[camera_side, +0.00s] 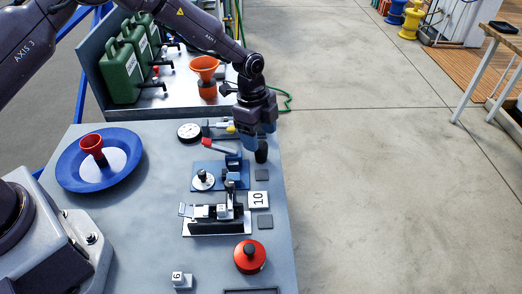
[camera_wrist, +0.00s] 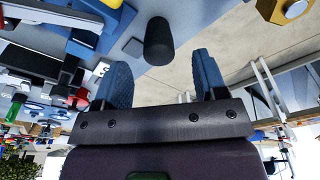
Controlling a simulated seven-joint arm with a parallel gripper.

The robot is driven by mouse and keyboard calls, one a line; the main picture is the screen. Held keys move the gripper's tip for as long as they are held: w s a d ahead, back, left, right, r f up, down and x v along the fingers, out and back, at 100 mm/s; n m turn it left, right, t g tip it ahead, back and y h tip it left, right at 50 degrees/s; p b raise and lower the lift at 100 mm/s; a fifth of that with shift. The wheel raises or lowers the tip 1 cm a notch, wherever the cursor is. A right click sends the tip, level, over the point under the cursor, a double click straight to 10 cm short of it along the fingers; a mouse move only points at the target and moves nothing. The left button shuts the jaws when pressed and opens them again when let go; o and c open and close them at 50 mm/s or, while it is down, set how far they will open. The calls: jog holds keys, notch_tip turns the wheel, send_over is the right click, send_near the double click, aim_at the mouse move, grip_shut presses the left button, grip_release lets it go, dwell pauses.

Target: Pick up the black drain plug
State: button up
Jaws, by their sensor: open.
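The black drain plug (camera_side: 261,152) looks like a short dark cylinder. It stands near the right edge of the grey bench, just below my gripper (camera_side: 260,139) in the side view. In the wrist view the plug (camera_wrist: 158,42) lies beyond the blue fingertips, roughly between their lines. My gripper (camera_wrist: 160,62) is open, with its two blue fingers apart and nothing between them. In the side view the fingers partly cover the plug's surroundings, and I cannot tell whether a finger touches it.
Left of the plug are a blue fixture (camera_side: 208,176) with a red-handled lever (camera_side: 220,146) and a round dial (camera_side: 189,131). A block marked 10 (camera_side: 258,199) and a red round part (camera_side: 249,257) are nearer. An orange funnel (camera_side: 204,68) stands behind. Open floor lies right.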

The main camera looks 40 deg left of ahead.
aim_at(260, 143)
jog(key=f, duration=0.5)
jog(key=shift+d+f, duration=0.1)
jog(key=shift+d, duration=0.15)
jog(key=c, duration=1)
